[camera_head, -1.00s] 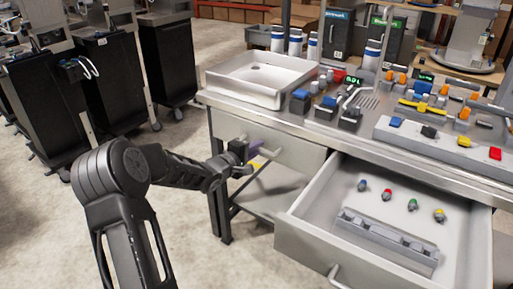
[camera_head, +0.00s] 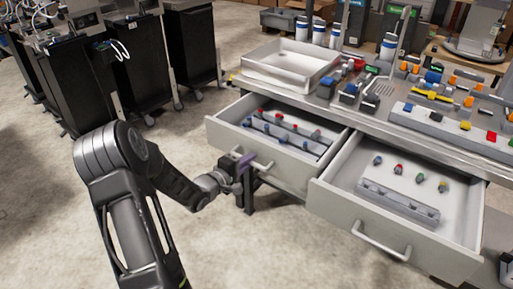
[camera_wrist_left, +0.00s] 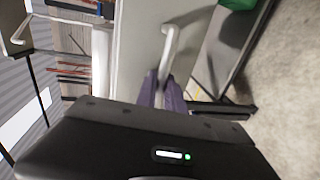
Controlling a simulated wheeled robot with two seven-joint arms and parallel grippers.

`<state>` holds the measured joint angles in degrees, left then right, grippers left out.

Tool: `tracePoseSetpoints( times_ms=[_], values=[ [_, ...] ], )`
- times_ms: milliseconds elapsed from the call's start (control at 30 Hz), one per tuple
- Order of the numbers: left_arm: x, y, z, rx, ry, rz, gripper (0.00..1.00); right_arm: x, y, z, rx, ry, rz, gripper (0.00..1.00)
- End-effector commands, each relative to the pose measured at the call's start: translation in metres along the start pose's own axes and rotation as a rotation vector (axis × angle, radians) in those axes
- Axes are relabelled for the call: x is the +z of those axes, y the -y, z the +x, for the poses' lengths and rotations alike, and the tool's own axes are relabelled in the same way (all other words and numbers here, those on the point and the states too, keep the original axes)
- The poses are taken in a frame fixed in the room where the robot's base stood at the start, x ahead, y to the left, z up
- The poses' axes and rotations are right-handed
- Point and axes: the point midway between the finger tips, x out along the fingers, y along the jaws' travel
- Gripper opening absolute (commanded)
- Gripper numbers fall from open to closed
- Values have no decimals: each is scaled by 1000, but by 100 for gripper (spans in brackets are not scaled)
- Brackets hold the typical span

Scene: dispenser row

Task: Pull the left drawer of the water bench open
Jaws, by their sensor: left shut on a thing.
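The left drawer (camera_head: 226,136) of the water bench (camera_head: 312,97) stands open, pulled out toward me. Inside it lie a grey rack and several small fittings with red and blue parts. My left gripper (camera_head: 246,161) is at the drawer's front, shut on its handle (camera_head: 262,168). In the left wrist view the purple fingers (camera_wrist_left: 162,92) close on the lower end of the pale handle (camera_wrist_left: 172,42). The drawer's inside does not show in that view. My right gripper is not in view.
The right drawer (camera_head: 328,200) is also open, beside the left one, with a rack and several coloured fittings inside. A sink tray (camera_head: 262,68) and valves sit on the bench top. Black carts (camera_head: 190,50) stand at the back left.

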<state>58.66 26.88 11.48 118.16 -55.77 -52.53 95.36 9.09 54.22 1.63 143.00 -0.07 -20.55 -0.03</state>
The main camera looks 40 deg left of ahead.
Motion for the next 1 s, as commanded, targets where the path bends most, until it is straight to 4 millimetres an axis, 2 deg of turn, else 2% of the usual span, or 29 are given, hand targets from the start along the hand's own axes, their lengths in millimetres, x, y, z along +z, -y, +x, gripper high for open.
tracePoseSetpoints(
  times_ms=[100, 300, 500, 833, 867, 1000],
  values=[
    [-1, 2, -25, -4, -2, -1, 0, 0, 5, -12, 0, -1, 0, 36],
    [0, 9, -53, -1, -1, -1, 0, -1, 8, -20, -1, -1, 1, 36],
    [0, 12, -64, 0, 0, 1, 0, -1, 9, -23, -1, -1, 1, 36],
    [0, 13, -64, 0, 1, 1, 0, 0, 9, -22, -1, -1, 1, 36],
    [0, 13, -64, 0, 1, 1, 13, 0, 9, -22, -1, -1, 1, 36],
    [0, 13, -64, 0, 1, 1, 25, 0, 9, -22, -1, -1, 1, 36]
  ],
)
